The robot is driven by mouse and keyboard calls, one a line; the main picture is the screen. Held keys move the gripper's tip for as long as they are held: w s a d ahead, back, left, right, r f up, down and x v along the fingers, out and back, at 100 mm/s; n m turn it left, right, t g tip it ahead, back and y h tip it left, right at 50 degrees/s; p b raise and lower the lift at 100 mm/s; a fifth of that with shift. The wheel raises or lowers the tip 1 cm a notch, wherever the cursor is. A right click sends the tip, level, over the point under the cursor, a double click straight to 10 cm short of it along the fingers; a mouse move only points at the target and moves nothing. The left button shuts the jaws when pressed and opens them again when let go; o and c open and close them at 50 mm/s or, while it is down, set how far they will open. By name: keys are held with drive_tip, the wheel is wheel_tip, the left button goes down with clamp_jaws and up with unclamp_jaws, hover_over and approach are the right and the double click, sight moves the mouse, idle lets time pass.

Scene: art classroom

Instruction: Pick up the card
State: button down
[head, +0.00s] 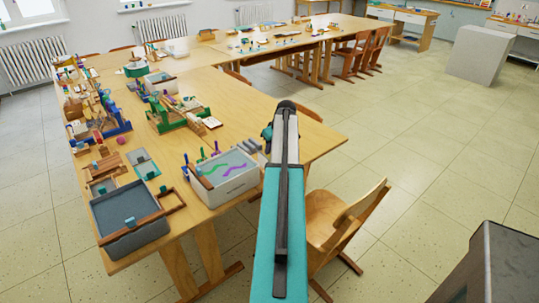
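I cannot tell for sure which thing is the card. Small flat card-like pieces lie on the near table (165,206): a grey-teal one (138,155), a teal-edged one (147,170) and a small whitish one (211,123) beside a green wooden rack (178,117). My teal arm reaches up through the middle of the head view, to the right of these pieces.
A dark grey bin with a wooden rail (130,232) and a light box with green and purple squiggles (231,184) stand at the near table edge. Small coloured items crowd the left side. A wooden chair (335,228) stands right. The right floor is mostly clear.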

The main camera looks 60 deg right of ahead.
drive_tip(key=s+a+r+b, duration=0.1)
drive_tip(key=s+a, duration=0.3)
drive_tip(key=s, duration=0.2)
drive_tip(key=s+a+r+b, duration=0.1)
drive_tip(key=s+a+b, duration=0.1)
drive_tip(key=s+a, duration=0.2)
drive_tip(key=s, duration=0.3)
drive_tip(key=shift+s+a, duration=0.25)
drive_tip(key=shift+s, duration=0.05)
idle(0.6)
